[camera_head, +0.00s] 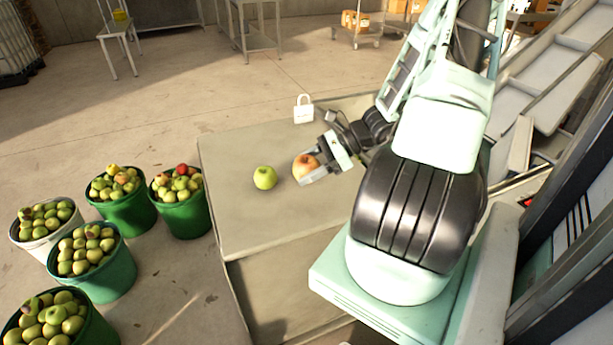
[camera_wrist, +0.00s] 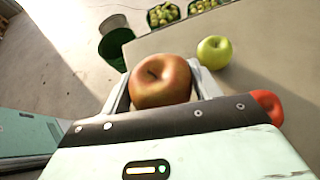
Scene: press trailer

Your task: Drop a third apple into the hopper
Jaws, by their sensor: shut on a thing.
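My gripper (camera_head: 309,169) is shut on an orange-red apple (camera_head: 304,163), at the worktop's middle. In the wrist view the same apple (camera_wrist: 160,80) sits between the two pale fingers. I cannot tell whether it touches the worktop. A yellow-green apple (camera_head: 265,178) lies on the worktop to the left of my gripper; it also shows in the wrist view (camera_wrist: 214,52). A red apple (camera_wrist: 268,106) shows at the right in the wrist view, partly hidden behind my gripper. I cannot clearly make out the hopper.
The beige worktop (camera_head: 235,225) is mostly bare. A white padlock-shaped object (camera_head: 303,109) stands near its far edge. Several buckets of apples (camera_head: 121,212) stand on the floor at left. A sloped metal chute with compartments (camera_head: 548,85) rises at right. My arm covers the right of the worktop.

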